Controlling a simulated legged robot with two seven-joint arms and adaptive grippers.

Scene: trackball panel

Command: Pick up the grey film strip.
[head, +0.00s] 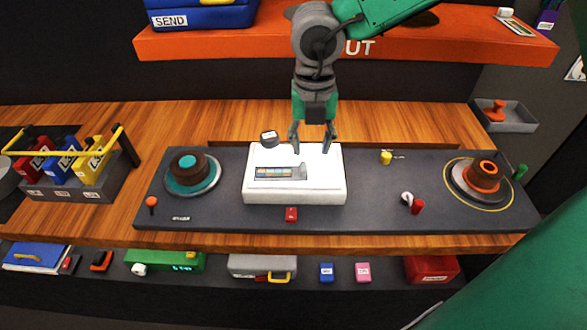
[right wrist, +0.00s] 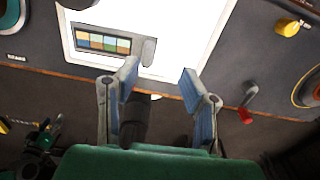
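The film strip (head: 278,173), a flat piece with a row of coloured cells and a grey right end, lies on the white light panel (head: 292,195). In the right wrist view the strip (right wrist: 102,42) is at the upper left on the same white panel (right wrist: 190,25). My right gripper (head: 311,147) is above the back right part of the panel, its fingers pointing down and apart with nothing held. In the wrist view its fingertips (right wrist: 158,72) are below and right of the strip, not touching it. My left gripper is not in view.
On the grey console (head: 225,215) are a brown-and-teal dial (head: 190,167), a yellow knob (head: 385,157), a red-ended lever (head: 417,206) and an orange-topped dial (head: 483,175). An orange shelf (head: 240,42) hangs behind.

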